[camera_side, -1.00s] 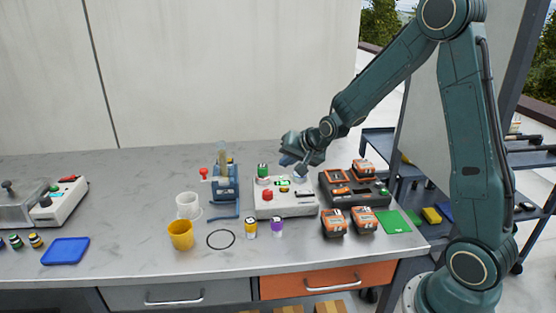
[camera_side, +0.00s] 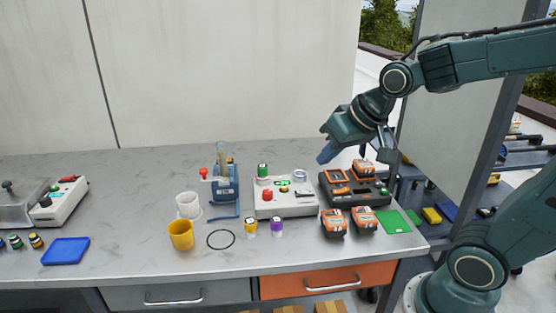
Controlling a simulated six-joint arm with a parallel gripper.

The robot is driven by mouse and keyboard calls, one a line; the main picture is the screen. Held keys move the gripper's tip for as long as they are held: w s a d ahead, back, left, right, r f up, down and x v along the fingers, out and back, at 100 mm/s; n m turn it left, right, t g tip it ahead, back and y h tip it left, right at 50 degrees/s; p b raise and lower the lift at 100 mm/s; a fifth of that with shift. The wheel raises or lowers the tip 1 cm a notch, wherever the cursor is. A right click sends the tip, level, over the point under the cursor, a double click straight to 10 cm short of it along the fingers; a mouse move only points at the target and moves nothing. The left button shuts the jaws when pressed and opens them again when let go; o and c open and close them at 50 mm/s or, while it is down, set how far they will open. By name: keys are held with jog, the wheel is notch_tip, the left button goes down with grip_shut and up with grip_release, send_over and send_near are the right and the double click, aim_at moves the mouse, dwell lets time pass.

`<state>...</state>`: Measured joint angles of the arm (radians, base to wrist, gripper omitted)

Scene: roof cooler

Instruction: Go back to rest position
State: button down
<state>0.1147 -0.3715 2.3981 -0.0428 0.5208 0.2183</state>
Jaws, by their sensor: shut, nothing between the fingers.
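My gripper (camera_side: 324,157) is in the air above the back of the bench, just up and left of the dark battery charger (camera_side: 367,200). Its fingers look closed and hold nothing. It is clear of the grey-white machine (camera_side: 287,205), which stands to its lower left with a green can (camera_side: 263,170) and a clear ring (camera_side: 300,175) on top. My upper arm runs out of the picture at the right edge.
Orange-black batteries (camera_side: 334,222) stand in front of the charger, beside a green mat (camera_side: 394,221). Left of the machine are a blue device (camera_side: 226,185), a white cup (camera_side: 188,204) and a yellow cup (camera_side: 181,235). Two small cans (camera_side: 277,227) stand in front. A dark shelf cart (camera_side: 408,195) stands behind right.

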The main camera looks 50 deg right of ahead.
jog(key=s+a+n+g, duration=0.1)
jog(key=s+a+n, duration=0.1)
jog(key=s, duration=1)
jog(key=shift+a+r+n, duration=0.2)
jog(key=shift+r+n, duration=0.25)
jog(key=shift+n, duration=0.25)
